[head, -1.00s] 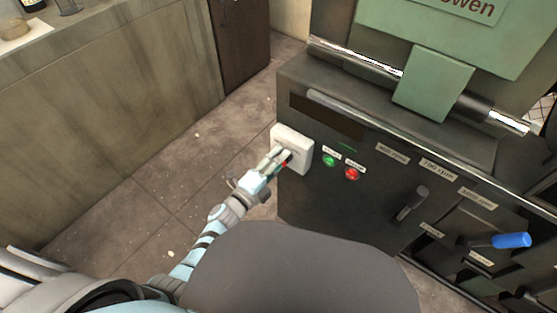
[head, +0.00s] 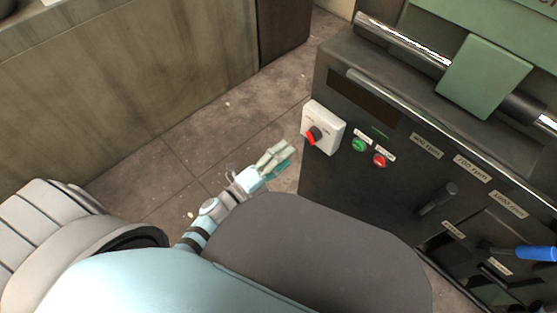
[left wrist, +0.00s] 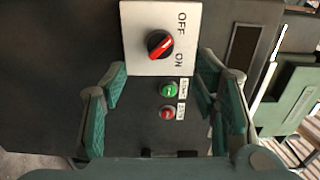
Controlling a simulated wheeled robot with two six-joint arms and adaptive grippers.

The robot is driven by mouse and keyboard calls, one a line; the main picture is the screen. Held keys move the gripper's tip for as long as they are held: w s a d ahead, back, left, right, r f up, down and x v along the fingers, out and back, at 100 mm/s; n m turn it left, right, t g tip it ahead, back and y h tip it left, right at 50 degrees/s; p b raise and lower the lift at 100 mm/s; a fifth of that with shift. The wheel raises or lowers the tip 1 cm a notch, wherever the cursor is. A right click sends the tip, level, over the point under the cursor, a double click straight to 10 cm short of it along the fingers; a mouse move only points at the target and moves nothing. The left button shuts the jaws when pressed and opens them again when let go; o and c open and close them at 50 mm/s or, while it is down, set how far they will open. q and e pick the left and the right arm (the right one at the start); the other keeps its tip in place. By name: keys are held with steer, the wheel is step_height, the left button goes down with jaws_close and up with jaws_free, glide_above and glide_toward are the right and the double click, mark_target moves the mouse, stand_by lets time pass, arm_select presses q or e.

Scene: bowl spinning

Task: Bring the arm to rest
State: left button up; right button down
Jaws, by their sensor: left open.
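My left gripper (head: 277,160) is open and empty, to the left of the dark machine (head: 330,185) and apart from it. In the left wrist view its two green-padded fingers (left wrist: 165,105) stand wide apart with nothing between them. Beyond them is the white switch box (head: 335,122) with a black and red rotary knob (head: 315,134). The knob also shows in the left wrist view (left wrist: 159,44), its red mark slanting between the OFF and ON labels. My right gripper is not in view.
A green button (head: 359,145) and a red button (head: 379,159) sit right of the switch box. A dark lever (head: 438,199) and a blue handle (head: 536,253) stick out further right. A counter (head: 130,90) stands at the left. Floor between is clear.

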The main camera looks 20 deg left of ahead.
arm_select(q)
steer(key=shift+v, duration=1.15)
steer(key=s+a+f+n+g+y, duration=0.35)
steer(key=f+n, duration=0.25)
steer(key=f, duration=0.3)
steer(key=s+a+f+n+g+y, duration=0.25)
steer(key=a+f+n, duration=0.25)
steer(key=f+n, duration=0.25)
steer(key=s+a+f+n+g+y, duration=0.25)
steer(key=s+f+n+g, duration=0.2)
steer(key=s+f, duration=0.65)
steer(key=s+f+n+g, duration=0.3)
steer(key=s+f+g, duration=0.15)
steer(key=s, duration=0.85)
steer(key=s+p+v, duration=0.2)
steer(key=p+v, duration=1.6)
steer(key=p, duration=0.2)
steer(key=shift+s+a+n+h, duration=0.2)
steer(key=shift+s+n+h, duration=0.1)
steer(key=shift+n+h, duration=0.15)
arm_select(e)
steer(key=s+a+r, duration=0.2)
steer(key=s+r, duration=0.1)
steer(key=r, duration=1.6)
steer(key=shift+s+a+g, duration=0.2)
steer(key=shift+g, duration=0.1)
